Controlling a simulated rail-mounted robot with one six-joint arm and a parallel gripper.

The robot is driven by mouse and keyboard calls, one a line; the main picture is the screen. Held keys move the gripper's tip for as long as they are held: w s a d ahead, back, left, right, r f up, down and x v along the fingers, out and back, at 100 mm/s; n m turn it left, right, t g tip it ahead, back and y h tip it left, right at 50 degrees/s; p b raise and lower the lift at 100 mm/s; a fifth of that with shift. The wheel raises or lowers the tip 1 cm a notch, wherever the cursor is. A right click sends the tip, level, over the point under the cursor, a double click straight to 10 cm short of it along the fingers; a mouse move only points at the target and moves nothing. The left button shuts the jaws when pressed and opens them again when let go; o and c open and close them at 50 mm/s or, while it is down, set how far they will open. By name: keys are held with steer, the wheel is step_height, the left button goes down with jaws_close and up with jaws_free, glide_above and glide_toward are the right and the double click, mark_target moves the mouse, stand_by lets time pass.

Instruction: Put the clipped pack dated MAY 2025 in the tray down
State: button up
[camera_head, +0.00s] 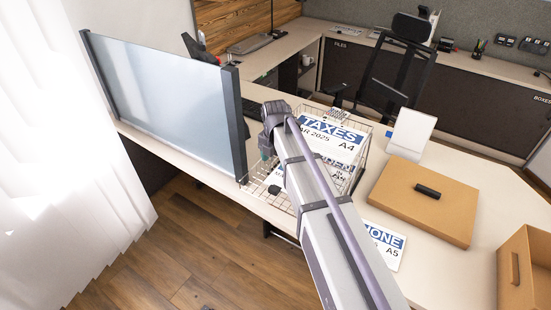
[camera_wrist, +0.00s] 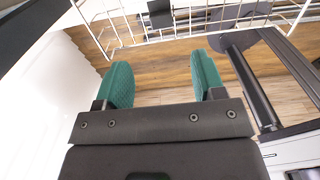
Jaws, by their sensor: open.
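A wire tray stack (camera_head: 357,172) stands on the desk, partly behind my arm. A pack marked TAXES, A4 (camera_head: 338,133) lies in its upper level; its date is partly hidden and reads "AR 2025". Another A4 pack (camera_head: 343,168) shows below it, mostly covered. I cannot read MAY 2025 on any pack. A pack ending in "ONE", A5 (camera_head: 388,243) lies on the desk in front, its date hidden. My gripper (camera_head: 266,152) is at the stack's left side. In the wrist view my gripper (camera_wrist: 161,78) is open, its green fingers apart with nothing between them.
A brown box with a black handle (camera_head: 418,205) lies right of the stack; an open cardboard box (camera_head: 526,268) is at the right edge. A white stand (camera_head: 411,132) is behind. A frosted screen (camera_head: 165,105) rises at left. A small dark object (camera_head: 274,190) is at the stack's low wires.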

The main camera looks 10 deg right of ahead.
steer(key=s+d+m, duration=0.1)
steer(key=s+m, duration=0.9)
steer(key=m, duration=0.3)
steer(key=s+d+m, duration=0.2)
steer(key=s+m, duration=0.8)
steer(key=m, duration=0.4)
steer(key=shift+d, duration=0.3)
steer(key=shift+f, duration=0.1)
